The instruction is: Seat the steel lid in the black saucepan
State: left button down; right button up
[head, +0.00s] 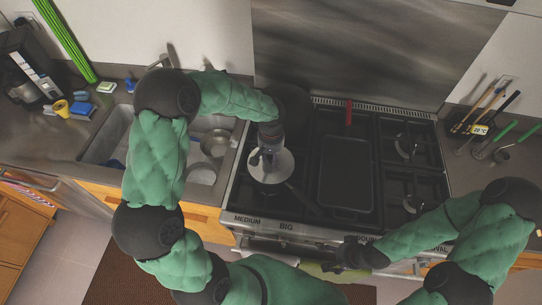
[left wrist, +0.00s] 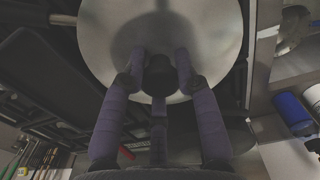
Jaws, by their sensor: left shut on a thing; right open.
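The steel lid (head: 271,171) is a round shiny disc over the left front of the stove. My left gripper (head: 268,154) comes down from above and is shut on its dark knob. In the left wrist view the lid (left wrist: 105,45) fills the upper middle, with the fingers on either side of the knob (left wrist: 160,75). The black saucepan is mostly hidden under the lid; its dark handle (head: 303,200) points to the lower right. I cannot tell whether the lid touches the saucepan's rim. My right gripper (head: 347,254) is open and empty near the stove's front edge.
A black rectangular pan (head: 345,172) with a red handle (head: 348,113) lies right of the lid on the stove. A sink (head: 110,139) with steel pots (head: 214,143) is at the left. Utensils (head: 488,115) stand on the right counter. The right burners (head: 408,148) are clear.

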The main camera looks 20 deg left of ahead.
pick_arm(q)
jog(key=shift+f+b, duration=0.6)
jog(key=shift+f, duration=0.2)
jog(key=c, duration=0.8)
grip_release()
jog(key=shift+c, duration=0.2)
notch_tip(320, 180, up, 12)
jog(key=shift+r, duration=0.1)
